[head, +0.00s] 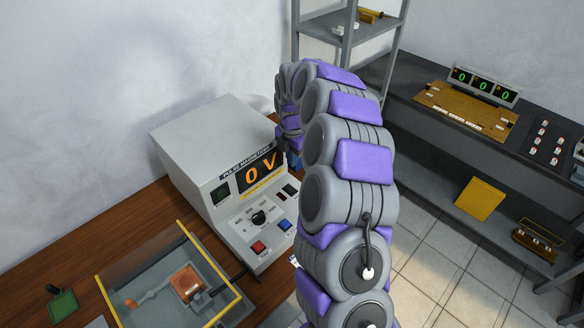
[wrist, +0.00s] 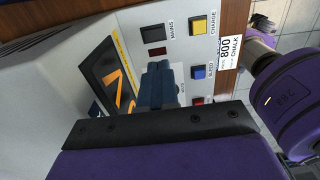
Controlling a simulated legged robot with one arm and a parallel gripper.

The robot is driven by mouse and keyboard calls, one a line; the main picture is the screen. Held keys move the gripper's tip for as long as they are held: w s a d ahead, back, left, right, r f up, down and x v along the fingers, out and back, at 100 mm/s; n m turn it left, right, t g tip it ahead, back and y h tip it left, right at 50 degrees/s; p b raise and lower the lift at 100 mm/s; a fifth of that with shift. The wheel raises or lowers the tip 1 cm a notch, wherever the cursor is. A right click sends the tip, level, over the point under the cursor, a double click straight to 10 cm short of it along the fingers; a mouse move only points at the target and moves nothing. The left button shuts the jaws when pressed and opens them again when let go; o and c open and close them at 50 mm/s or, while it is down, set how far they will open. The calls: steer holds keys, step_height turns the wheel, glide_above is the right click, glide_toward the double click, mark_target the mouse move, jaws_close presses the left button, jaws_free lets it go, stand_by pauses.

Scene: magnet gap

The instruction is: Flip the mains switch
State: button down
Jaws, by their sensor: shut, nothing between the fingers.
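The mains switch (wrist: 153,33) is a small black rocker beside the printed word MAINS, with a dark red lamp (wrist: 157,51) next to it. It sits on the sloping panel of the grey pulse magnetizer (head: 205,145), whose display (head: 261,174) reads 0 V in orange. My gripper (wrist: 162,82) is shut and empty, its dark fingers over the panel between the display and the blue bleed button (wrist: 198,72). In the wrist view the fingertips are apart from the switch, and whether they touch the panel cannot be told. In the head view my arm hides most of the gripper.
A yellow charge button (wrist: 199,27) is near the switch. A black knob (head: 259,217) and a red button (head: 258,247) are on the panel. A glass-covered tray with yellow edges (head: 195,235) stands in front. Dark shelving (head: 415,130) is at right.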

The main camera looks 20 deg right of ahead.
mark_target(292, 191)
step_height(292, 191, down, 13)
steer(key=b, duration=0.3)
steer(key=shift+f, duration=0.15)
steer(key=shift+w+a, duration=0.1)
steer(key=shift+w+a+r+p, duration=0.25)
steer(key=shift+w+r+p, duration=0.1)
steer(key=shift+w, duration=0.25)
